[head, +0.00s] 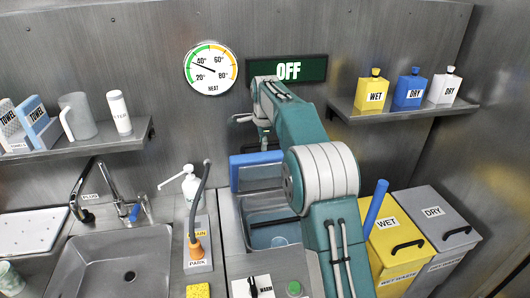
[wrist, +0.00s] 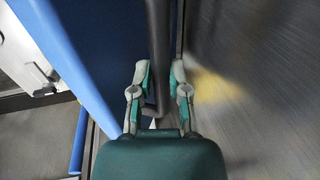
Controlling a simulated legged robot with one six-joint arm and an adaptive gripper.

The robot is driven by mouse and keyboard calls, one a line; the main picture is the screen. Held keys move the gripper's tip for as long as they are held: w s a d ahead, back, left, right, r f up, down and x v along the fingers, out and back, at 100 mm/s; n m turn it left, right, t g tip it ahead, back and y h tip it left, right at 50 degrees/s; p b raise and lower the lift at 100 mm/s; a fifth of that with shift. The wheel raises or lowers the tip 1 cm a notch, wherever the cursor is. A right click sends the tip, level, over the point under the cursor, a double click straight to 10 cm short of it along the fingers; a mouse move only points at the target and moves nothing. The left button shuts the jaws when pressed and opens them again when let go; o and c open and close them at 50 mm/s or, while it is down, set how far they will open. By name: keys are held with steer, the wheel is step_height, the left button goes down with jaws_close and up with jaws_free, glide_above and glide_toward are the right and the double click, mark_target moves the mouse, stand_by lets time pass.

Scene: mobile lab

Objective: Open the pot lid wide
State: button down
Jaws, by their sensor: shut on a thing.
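The pot (head: 272,225) is a grey open-topped basin in the middle of the counter in the head view, partly covered by my arm. Its blue lid (head: 256,158) is raised at the back edge, near the wall, so the inside shows. In the wrist view the lid (wrist: 95,55) fills the upper left as a broad blue panel. A dark bar handle (wrist: 157,40) runs along its right side. My gripper (wrist: 160,76) is shut on this handle, one finger on each side. In the head view my gripper (head: 262,128) is small and partly hidden behind the lid and arm.
A sink (head: 125,262) with a tap lies left; a hose (head: 197,205) stands between sink and pot. Yellow (head: 400,255) and grey (head: 440,225) bins stand right, near a blue rod (head: 376,208). Shelves hold bottles (head: 410,88) and a jug (head: 76,115). The metal wall is close behind.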

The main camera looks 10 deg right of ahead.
steer(key=shift+w+r, duration=0.1)
steer(key=shift+w, duration=1.85)
steer(key=c, duration=0.6)
jaws_free()
steer(key=shift+w, duration=0.15)
steer(key=shift+r, duration=0.1)
steer(key=shift+r, duration=0.1)
